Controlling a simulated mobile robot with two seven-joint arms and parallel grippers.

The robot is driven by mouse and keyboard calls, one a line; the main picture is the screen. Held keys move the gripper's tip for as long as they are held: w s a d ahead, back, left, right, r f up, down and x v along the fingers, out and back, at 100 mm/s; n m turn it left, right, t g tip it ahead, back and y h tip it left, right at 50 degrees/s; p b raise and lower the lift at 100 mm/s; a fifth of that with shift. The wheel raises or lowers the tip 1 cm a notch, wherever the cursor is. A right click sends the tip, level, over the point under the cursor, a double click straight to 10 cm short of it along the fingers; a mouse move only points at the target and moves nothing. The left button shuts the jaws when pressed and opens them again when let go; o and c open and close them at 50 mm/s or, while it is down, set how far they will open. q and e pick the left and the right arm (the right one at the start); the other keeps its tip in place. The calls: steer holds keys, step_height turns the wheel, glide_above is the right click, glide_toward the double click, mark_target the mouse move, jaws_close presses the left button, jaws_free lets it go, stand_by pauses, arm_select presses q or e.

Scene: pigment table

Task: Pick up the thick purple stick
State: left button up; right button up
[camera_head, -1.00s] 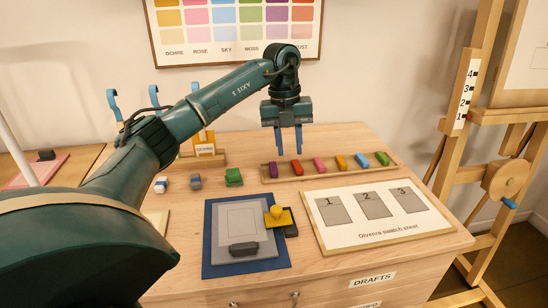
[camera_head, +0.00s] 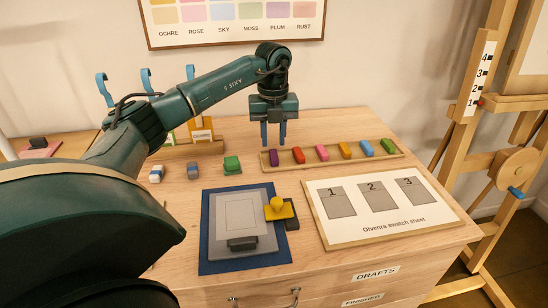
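The thick purple stick (camera_head: 274,158) lies at the left end of a long shallow wooden tray (camera_head: 335,159) on the table. My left gripper (camera_head: 273,143) is open and empty, its two blue fingers pointing down. In the picture its fingertips are just above the purple stick, one toward each side of it; I cannot tell the exact height gap. My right gripper is not in view.
A red stick (camera_head: 298,155) lies right of the purple one, with pink, orange, blue and green sticks further right. A swatch sheet (camera_head: 380,235) and a blue mat (camera_head: 208,240) lie in front. A green block (camera_head: 232,165) stands to the left.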

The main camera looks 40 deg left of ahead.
mark_target(274, 158)
arm_select(q)
steer(key=f, duration=0.3)
steer(key=shift+s+d+f, duration=0.3)
steer(key=shift+d+f, duration=0.1)
steer(key=shift+f, duration=0.5)
steer(key=shift+c, duration=0.6)
jaws_close()
